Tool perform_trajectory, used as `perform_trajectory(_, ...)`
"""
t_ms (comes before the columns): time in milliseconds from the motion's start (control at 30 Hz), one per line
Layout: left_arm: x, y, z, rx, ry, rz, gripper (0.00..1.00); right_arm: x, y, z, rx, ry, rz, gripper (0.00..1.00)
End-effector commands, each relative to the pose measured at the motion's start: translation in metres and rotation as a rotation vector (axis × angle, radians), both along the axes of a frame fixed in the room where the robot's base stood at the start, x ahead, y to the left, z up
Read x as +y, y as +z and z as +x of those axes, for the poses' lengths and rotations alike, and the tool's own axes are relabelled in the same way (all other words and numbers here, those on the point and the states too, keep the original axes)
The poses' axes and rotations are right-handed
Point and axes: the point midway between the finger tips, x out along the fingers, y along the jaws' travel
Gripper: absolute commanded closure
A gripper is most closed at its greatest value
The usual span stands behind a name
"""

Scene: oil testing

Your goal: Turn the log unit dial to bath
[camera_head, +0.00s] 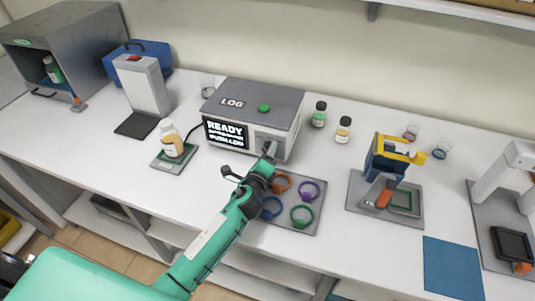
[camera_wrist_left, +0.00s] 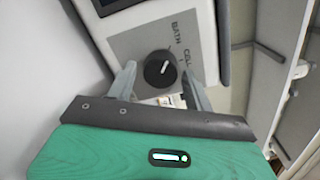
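My left gripper (camera_head: 267,152) is at the unit's front right and hides the dial in the head view. Its fingers are apart, one on each side of the dial; contact cannot be told. My right gripper is out of view.
Below my left gripper is a grey tray (camera_head: 318,228) with coloured rings. A bottle (camera_head: 171,138) stands on a small plate to the left. Two small vials stand right of the unit. A blue and yellow device (camera_head: 387,158) is farther right. A blue mat (camera_head: 452,268) lies near the front edge.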

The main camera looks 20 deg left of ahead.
Motion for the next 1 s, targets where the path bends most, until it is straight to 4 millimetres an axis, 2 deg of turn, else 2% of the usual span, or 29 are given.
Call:
perform_trajectory(300,0.0,0.0,0.0,-0.001,-0.001,0.002,0.41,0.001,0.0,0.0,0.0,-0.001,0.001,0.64)
perform_trajectory(467,0.0,-0.001,-0.011,-0.001,-0.001,0.003,0.41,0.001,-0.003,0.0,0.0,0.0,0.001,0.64)
perform_trajectory(1000,0.0,0.002,-0.115,0.001,-0.002,0.0,0.41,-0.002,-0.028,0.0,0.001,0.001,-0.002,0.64)
